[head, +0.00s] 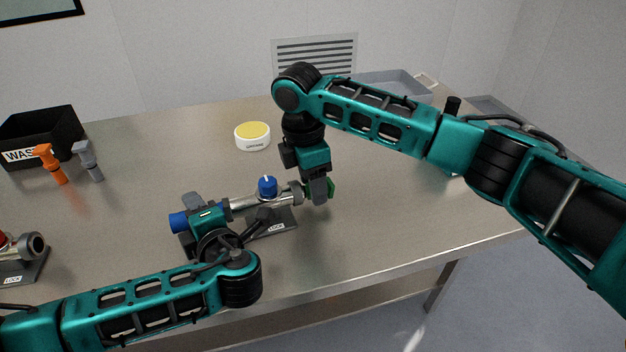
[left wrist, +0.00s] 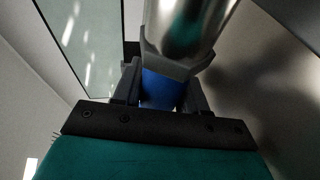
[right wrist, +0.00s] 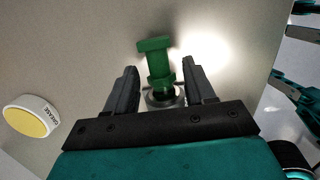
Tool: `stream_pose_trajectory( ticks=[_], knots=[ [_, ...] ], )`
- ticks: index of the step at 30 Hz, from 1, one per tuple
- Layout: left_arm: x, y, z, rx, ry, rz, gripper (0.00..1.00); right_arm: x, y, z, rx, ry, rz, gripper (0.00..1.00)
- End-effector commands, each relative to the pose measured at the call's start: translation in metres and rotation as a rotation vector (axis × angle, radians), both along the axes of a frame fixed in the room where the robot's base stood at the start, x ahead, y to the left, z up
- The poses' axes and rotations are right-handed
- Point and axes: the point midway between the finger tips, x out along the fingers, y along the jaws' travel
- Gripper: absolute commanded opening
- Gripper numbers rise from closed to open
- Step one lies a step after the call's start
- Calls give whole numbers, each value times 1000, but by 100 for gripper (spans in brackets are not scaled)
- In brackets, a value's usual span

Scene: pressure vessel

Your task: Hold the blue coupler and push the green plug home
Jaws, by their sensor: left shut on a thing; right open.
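The silver vessel (head: 243,203) lies on a grey stand labelled LOCK (head: 280,222), with a blue knob (head: 267,187) on top. The blue coupler (head: 178,222) is at its left end. My left gripper (head: 187,222) is shut on the coupler, whose blue band (left wrist: 160,90) shows between the fingers in the left wrist view. The green plug (head: 332,188) is at the vessel's right end. My right gripper (head: 319,190) is there, open. In the right wrist view its fingers (right wrist: 160,84) stand either side of the plug (right wrist: 157,62), with gaps. How deep the plug sits is hidden.
A yellow-topped grease tin (head: 253,136) stands behind the vessel. A black waste bin (head: 42,136), an orange tool (head: 50,164) and a grey tool (head: 88,160) are at the left. Another LOCK stand (head: 22,270) is at the left edge. The table's front right is clear.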

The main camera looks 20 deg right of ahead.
Motion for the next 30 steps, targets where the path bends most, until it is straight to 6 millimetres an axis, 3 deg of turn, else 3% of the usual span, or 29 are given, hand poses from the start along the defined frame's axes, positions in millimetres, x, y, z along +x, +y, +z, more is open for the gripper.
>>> stream_pose_trajectory(
  ticks=[10, 24, 30],
  knots=[
    [0, 0, 0, -1, 1, -1, 0, 1, 1, 9, 0, -2, -1, 54],
    [0, 0, 0, -1, 1, -1, 0, -1, 12, 100, 0, -3, 0, 54],
    [0, 0, 0, -1, 1, -1, 0, -1, 14, 117, -1, 0, 0, 54]
  ],
)
